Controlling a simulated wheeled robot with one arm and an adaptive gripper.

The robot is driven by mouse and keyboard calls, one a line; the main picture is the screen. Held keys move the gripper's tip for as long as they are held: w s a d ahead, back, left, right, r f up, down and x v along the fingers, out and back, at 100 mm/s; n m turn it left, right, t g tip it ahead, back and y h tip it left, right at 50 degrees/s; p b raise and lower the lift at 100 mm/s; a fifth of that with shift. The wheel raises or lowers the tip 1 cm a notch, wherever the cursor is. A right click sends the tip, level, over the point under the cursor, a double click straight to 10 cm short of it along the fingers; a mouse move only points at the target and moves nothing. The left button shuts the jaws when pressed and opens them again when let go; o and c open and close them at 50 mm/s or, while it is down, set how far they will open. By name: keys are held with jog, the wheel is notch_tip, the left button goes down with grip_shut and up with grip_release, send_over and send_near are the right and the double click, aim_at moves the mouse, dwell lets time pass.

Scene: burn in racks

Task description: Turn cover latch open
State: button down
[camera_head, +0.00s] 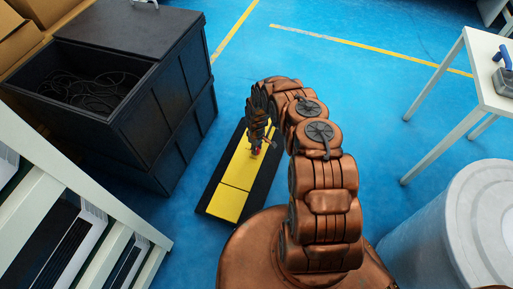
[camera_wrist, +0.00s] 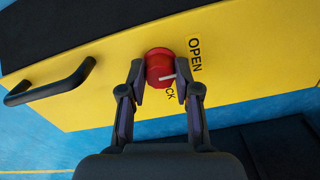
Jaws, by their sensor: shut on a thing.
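The cover latch (camera_wrist: 159,66) is a round red knob with a white pointer line, on a yellow cover (camera_wrist: 240,75). In the wrist view the pointer lies roughly sideways, its right end between an OPEN label (camera_wrist: 195,53) and a partly hidden label ending in "CK". My gripper (camera_wrist: 160,75) is shut on the knob, one finger on each side. In the head view my gripper (camera_head: 257,140) is low over the yellow cover (camera_head: 232,200); a bit of red shows at its tip. The arm hides part of the cover.
A black handle (camera_wrist: 50,84) stands on the cover. A black bin (camera_head: 130,120) holding cables is left of the cover. A white rack (camera_head: 75,215) is at lower left, a white table (camera_head: 490,85) and pale barrel (camera_head: 450,230) at right. Blue floor beyond is clear.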

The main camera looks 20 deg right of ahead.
dwell(0.3)
jog(key=c, duration=0.8)
grip_release()
jog(key=shift+r, duration=0.15)
jog(key=shift+r, duration=5.85)
